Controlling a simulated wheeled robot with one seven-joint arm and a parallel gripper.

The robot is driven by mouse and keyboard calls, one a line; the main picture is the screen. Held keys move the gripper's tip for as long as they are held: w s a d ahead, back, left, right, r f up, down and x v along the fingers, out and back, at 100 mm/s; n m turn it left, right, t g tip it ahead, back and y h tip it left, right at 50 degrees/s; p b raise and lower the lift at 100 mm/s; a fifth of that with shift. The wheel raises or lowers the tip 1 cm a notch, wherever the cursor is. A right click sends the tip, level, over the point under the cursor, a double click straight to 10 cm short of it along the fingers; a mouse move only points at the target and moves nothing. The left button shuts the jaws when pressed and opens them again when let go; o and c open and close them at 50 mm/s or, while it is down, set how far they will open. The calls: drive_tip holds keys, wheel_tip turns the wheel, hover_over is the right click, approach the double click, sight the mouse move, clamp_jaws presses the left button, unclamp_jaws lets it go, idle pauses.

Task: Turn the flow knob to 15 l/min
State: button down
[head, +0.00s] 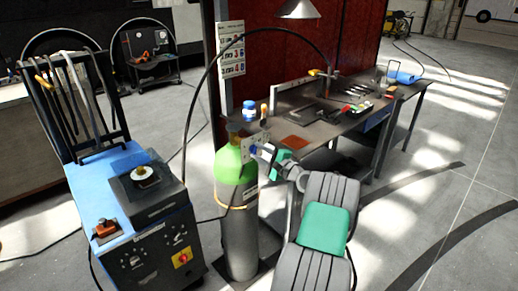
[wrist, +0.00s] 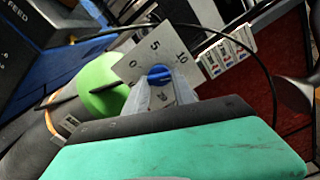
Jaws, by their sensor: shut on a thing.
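The flow knob (wrist: 158,74) is a small blue knob on a pale dial plate (wrist: 135,65). The plate also shows in the head view (head: 246,141), beside the green-topped gas cylinder (head: 232,166). In the wrist view the marks 0, 5 and 10 are readable along the plate; no 15 mark is readable, and the lower part is behind my fingers. My gripper (wrist: 159,88) is shut on the knob, with a finger on each side. I cannot tell which mark the knob points to.
A blue welding machine (head: 110,195) stands left of the cylinder. A dark workbench (head: 330,122) with tools is behind my arm, before a red curtain (head: 280,55). A black hose (head: 196,95) arches above the cylinder. Open floor (head: 440,195) lies to the right.

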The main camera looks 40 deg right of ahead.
drive_tip(key=shift+a+m+p, duration=0.1)
drive_tip(key=shift+m+p, duration=1.35)
drive_tip(key=shift+m, duration=2.05)
drive_tip(key=shift+f, duration=0.1)
drive_tip(key=c, duration=1)
unclamp_jaws()
drive_tip(key=shift+c, duration=0.2)
drive_tip(key=s+b, duration=0.1)
drive_tip(key=s, duration=0.7)
drive_tip(key=shift+w, duration=0.1)
